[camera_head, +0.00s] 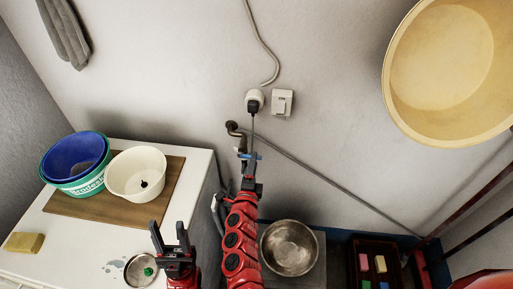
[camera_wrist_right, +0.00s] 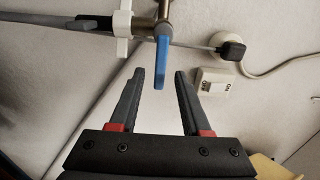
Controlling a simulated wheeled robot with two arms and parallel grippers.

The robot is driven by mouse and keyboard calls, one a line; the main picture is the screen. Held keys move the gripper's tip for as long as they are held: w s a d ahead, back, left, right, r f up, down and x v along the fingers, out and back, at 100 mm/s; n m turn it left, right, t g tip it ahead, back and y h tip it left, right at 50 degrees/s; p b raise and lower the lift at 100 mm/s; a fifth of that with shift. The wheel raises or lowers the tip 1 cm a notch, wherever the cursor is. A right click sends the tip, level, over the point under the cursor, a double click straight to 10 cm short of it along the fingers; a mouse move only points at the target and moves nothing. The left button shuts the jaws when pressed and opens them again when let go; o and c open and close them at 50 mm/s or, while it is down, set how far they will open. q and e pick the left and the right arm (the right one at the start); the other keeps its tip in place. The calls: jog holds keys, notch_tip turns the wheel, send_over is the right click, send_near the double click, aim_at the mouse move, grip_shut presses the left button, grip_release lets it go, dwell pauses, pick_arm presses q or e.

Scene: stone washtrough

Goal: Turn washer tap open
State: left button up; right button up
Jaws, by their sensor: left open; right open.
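The washer tap (camera_wrist_right: 163,22) is a brass-coloured wall tap with a blue lever (camera_wrist_right: 162,62) and a white fitting on its outlet side. In the head view the blue lever (camera_head: 251,156) is small and partly hidden by my right gripper (camera_head: 249,163). My right gripper (camera_wrist_right: 159,72) is open at the tap. In the right wrist view the lever's end shows in the gap between its two fingers, apart from both; its depth is hard to tell. My left gripper (camera_head: 168,226) is open and empty, above the white top's front right, near a small metal bowl (camera_head: 141,270).
A white top (camera_head: 75,235) holds a wooden board (camera_head: 165,195), a cream tub (camera_head: 137,174), stacked blue and green basins (camera_head: 75,160) and a sponge (camera_head: 24,242). A socket plug (camera_head: 254,104) and switch (camera_wrist_right: 214,82) are near the tap. A metal basin (camera_head: 289,248) stands below right.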

jog(key=w+d+p, duration=0.1)
jog(key=w, duration=0.5)
jog(key=shift+d, duration=0.15)
grip_shut()
dwell(1.4)
